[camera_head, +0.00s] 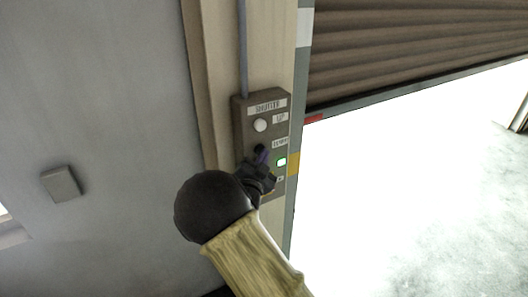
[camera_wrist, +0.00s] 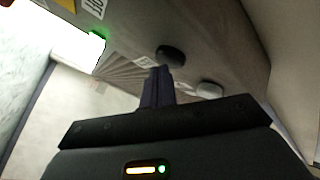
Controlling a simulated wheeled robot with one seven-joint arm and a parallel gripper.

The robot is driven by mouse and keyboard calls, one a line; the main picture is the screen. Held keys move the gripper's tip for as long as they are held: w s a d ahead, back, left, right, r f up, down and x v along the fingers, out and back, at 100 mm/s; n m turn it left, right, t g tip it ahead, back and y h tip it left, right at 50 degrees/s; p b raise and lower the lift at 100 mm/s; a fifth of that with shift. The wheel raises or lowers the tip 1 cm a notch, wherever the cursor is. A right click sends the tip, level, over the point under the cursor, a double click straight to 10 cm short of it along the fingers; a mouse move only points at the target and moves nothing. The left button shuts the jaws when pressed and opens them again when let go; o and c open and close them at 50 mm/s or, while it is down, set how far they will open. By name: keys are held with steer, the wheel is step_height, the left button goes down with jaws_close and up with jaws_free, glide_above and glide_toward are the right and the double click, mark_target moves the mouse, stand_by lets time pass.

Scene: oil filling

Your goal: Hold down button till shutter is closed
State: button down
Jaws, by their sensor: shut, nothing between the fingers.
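The grey control box (camera_head: 241,112), labelled SHUTTER, is fixed to the door post. It has a white button (camera_head: 260,125) beside the UP label and a black button (camera_head: 259,148) beside the DOWN label. A green light (camera_head: 281,161) glows below. My gripper (camera_head: 263,158) is shut and empty, its tips at the black button. In the wrist view the shut fingers (camera_wrist: 158,80) point at the black button (camera_wrist: 170,54); I cannot tell whether they touch or press it. The brown slatted shutter (camera_head: 410,45) is partly down, with a wide bright opening below its bottom edge.
A grey wall (camera_head: 100,90) with a small grey box (camera_head: 61,184) is on the left. A conduit (camera_head: 243,50) runs up from the control box. The white button (camera_wrist: 209,90) sits close to my fingers in the wrist view. The doorway floor (camera_head: 430,230) looks clear.

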steer(key=shift+s+a, duration=0.2)
steer(key=shift+a, duration=0.15)
steer(key=shift+w+d, duration=0.1)
steer(key=shift+d, duration=0.1)
stand_by(1.1)
stand_by(4.5)
steer(key=shift+s+d+b, duration=0.5)
steer(key=shift+s+b, duration=0.05)
steer(key=shift+s, duration=0.3)
steer(key=shift+s+d+b, duration=0.55)
steer(key=shift+s+d, duration=0.2)
steer(key=shift+s, duration=0.3)
steer(key=shift+s+d+b, duration=0.5)
steer(key=shift+s+d, duration=0.2)
steer(key=shift+s, duration=0.3)
